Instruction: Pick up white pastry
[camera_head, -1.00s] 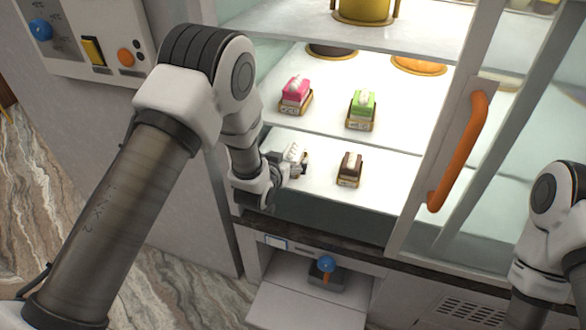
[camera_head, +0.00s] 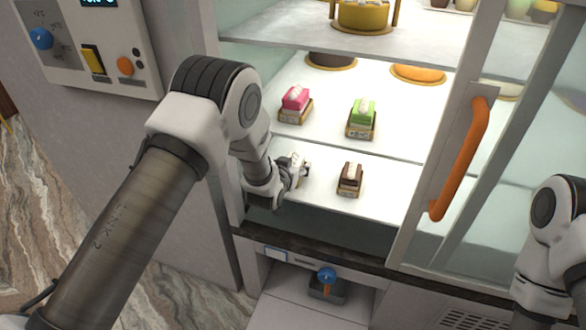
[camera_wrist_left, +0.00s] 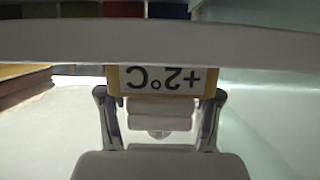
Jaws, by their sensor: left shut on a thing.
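The white pastry (camera_head: 291,158) is at the front left of the lit display shelf, partly hidden by my left gripper (camera_head: 297,170). In the left wrist view the white pastry (camera_wrist_left: 160,113) sits between the two fingers, with a gold-edged "+2°C" label (camera_wrist_left: 160,79) behind it, upside down. My left gripper is shut on the pastry, one finger on each side. I cannot tell whether the pastry is clear of the shelf. My right gripper is out of view; only part of that arm shows at the right edge.
A brown pastry (camera_head: 350,178) stands just right of my left gripper. A pink pastry (camera_head: 295,99) and a green pastry (camera_head: 364,112) stand behind. The upper shelf (camera_head: 300,50) lies above. The door's orange handle (camera_head: 461,160) is to the right.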

